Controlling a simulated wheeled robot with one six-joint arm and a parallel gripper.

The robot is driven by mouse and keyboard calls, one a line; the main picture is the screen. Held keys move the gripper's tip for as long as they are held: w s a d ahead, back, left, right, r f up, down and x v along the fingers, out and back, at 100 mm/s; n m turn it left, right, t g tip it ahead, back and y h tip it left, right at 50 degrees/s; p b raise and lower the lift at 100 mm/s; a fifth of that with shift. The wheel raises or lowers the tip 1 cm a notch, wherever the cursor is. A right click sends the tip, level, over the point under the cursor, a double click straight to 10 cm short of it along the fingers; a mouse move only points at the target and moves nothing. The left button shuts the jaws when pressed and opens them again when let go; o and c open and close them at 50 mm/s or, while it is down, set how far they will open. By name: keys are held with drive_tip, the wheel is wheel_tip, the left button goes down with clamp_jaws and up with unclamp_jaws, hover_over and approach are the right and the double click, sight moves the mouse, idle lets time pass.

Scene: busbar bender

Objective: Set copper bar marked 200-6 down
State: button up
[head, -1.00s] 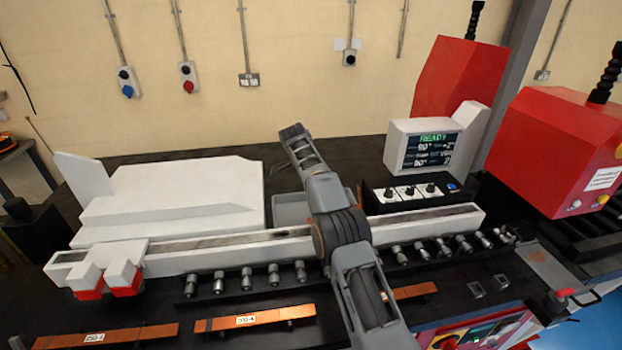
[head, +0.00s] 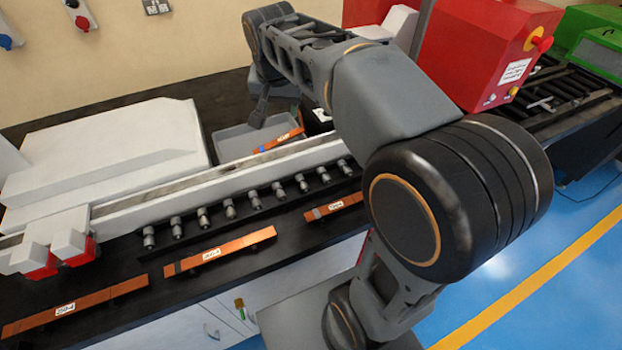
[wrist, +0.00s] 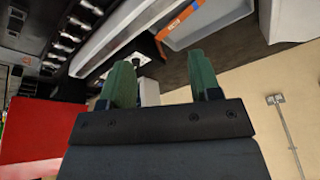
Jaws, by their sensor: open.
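A copper bar (head: 284,138) with a white label and a bluish mark near one end lies slanted at the grey tray (head: 228,143); its label is too small to read. In the wrist view the bar (wrist: 180,20) lies along the tray's edge (wrist: 213,28); I cannot tell whether it rests on the floor or the rim. My gripper (wrist: 161,65) shows two green fingers spread apart with nothing between them, clear of the bar. In the head view my gripper (head: 260,112) is small and dark, over the tray beside the bar.
Three other copper bars, a left one (head: 75,306), a middle one (head: 220,251) and a right one (head: 332,207), lie along the bench front. A long white rail (head: 170,193) and a row of metal pegs (head: 230,212) run between them and the tray. A white machine cover (head: 110,155) stands left.

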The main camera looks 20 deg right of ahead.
drive_tip(key=s+f+n+t, duration=0.1)
drive_tip(key=s+f+n, duration=0.2)
drive_tip(key=s, duration=0.5)
drive_tip(key=s+f+n+y, duration=0.1)
drive_tip(key=s+f+n, duration=0.1)
drive_tip(key=s+f, duration=0.3)
drive_tip(key=s, duration=0.2)
drive_tip(key=shift+s+d+n+t, duration=0.15)
drive_tip(key=shift+s+n+t, duration=0.2)
drive_tip(key=shift+n+t, duration=0.05)
drive_tip(key=shift+f, duration=0.15)
wheel_tip(320, 180, down, 4)
drive_tip(key=b, duration=0.3)
drive_tip(key=shift+w+r, duration=0.1)
drive_tip(key=shift+r, duration=0.1)
